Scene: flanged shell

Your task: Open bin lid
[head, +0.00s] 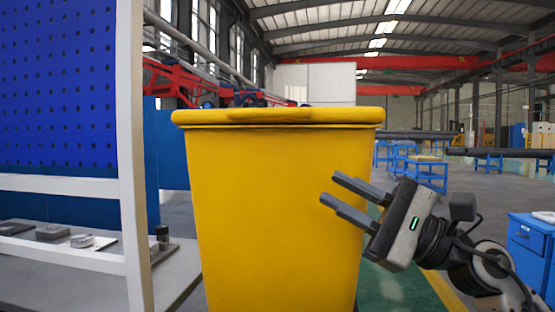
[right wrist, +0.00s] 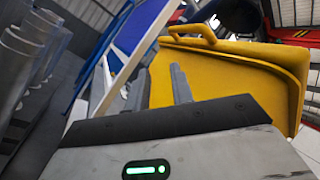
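A tall yellow bin (head: 272,215) stands upright in the middle of the head view. In the right wrist view the bin (right wrist: 225,85) fills the right side, and the lid's handle (right wrist: 192,33) shows at the top. My right gripper (head: 329,189) is open and empty in front of the bin's right side, below the lid rim; its fingers (right wrist: 158,85) are spread apart in the right wrist view. My left gripper is not in view.
A blue pegboard with a white frame (head: 130,150) and a workbench (head: 60,275) stand left of the bin. A blue cabinet (head: 530,255) is at the right edge. Blue tables (head: 427,172) stand farther back. Green floor shows right of the bin.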

